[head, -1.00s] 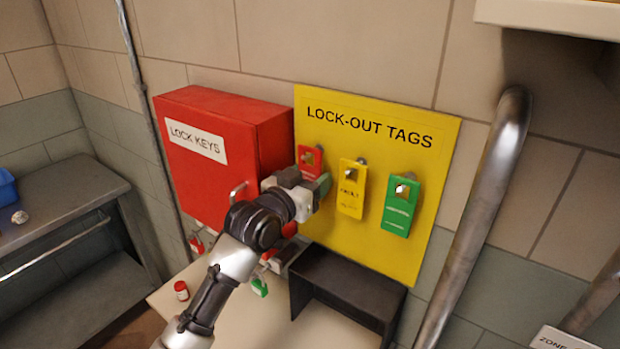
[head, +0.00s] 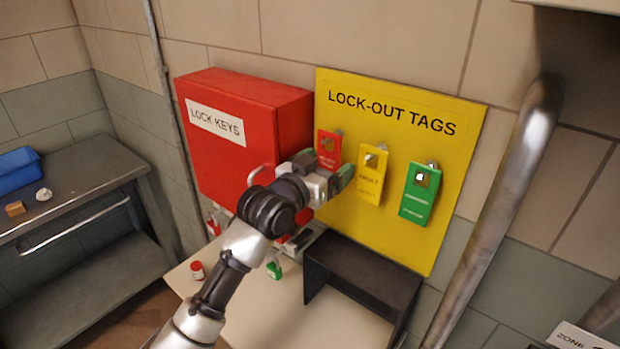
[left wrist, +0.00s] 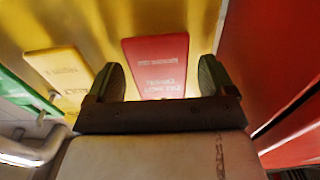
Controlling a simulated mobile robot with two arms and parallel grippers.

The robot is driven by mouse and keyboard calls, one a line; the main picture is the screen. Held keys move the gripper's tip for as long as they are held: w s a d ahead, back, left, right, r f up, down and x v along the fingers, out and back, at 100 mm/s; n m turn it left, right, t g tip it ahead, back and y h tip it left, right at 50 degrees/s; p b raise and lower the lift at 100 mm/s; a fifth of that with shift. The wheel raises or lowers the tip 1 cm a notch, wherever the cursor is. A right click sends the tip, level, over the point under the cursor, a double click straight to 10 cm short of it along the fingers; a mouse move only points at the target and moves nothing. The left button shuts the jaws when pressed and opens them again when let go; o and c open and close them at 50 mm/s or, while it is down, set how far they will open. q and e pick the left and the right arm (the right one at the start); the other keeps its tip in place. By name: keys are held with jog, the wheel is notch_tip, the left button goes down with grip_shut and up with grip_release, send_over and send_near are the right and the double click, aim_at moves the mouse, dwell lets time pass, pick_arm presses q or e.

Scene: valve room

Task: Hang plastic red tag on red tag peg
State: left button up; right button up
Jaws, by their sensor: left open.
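The red tag (head: 328,147) hangs on the red tag peg (head: 338,132) at the left of the yellow lock-out board (head: 400,235). My left gripper (head: 325,170) is open in front of the lower part of the tag and hides some of it. In the left wrist view, the red tag (left wrist: 158,62) shows between the two dark green fingers (left wrist: 162,80), with a gap on either side. The fingers do not appear to touch it. My right gripper is not in view.
A yellow tag (head: 372,178) and a green tag (head: 417,195) hang to the right. The red lock keys box (head: 280,115) is close on the left. A black shelf (head: 365,270) stands below the board, and a pipe (head: 500,200) runs at the right.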

pick_arm(q)
jog(key=b+v, duration=0.2)
jog(key=v, duration=0.7)
jog(key=s+a+f+n+g+y, duration=0.25)
jog(key=s+f, duration=0.25)
jog(key=f, duration=0.4)
jog(key=s+a+f+n+g+y, duration=0.1)
jog(key=s+a+f+g+y, duration=0.25)
jog(key=f, duration=0.55)
jog(key=s+a+f+n+g+y, duration=0.1)
jog(key=s+a+f+g, duration=0.2)
jog(key=s, duration=0.4)
jog(key=s+a+f+y, duration=0.2)
jog(key=s+a+f, duration=0.25)
jog(key=s, duration=0.25)
jog(key=s+a+f+n+g+y, duration=0.1)
jog(key=s+a+f+g, duration=0.1)
jog(key=s+f, duration=0.35)
jog(key=s+f+g, duration=0.2)
jog(key=s+f, duration=0.1)
jog(key=f, duration=2.1)
jog(key=s+a+f, duration=0.1)
jog(key=s+f, duration=0.7)
jog(key=s+a+f, duration=0.2)
jog(key=s+f, duration=0.6)
jog(key=f, duration=0.1)
jog(key=shift+s+a+m+g+y, duration=0.3)
jog(key=shift+s+m+g, duration=0.05)
jog(key=shift+g, duration=0.05)
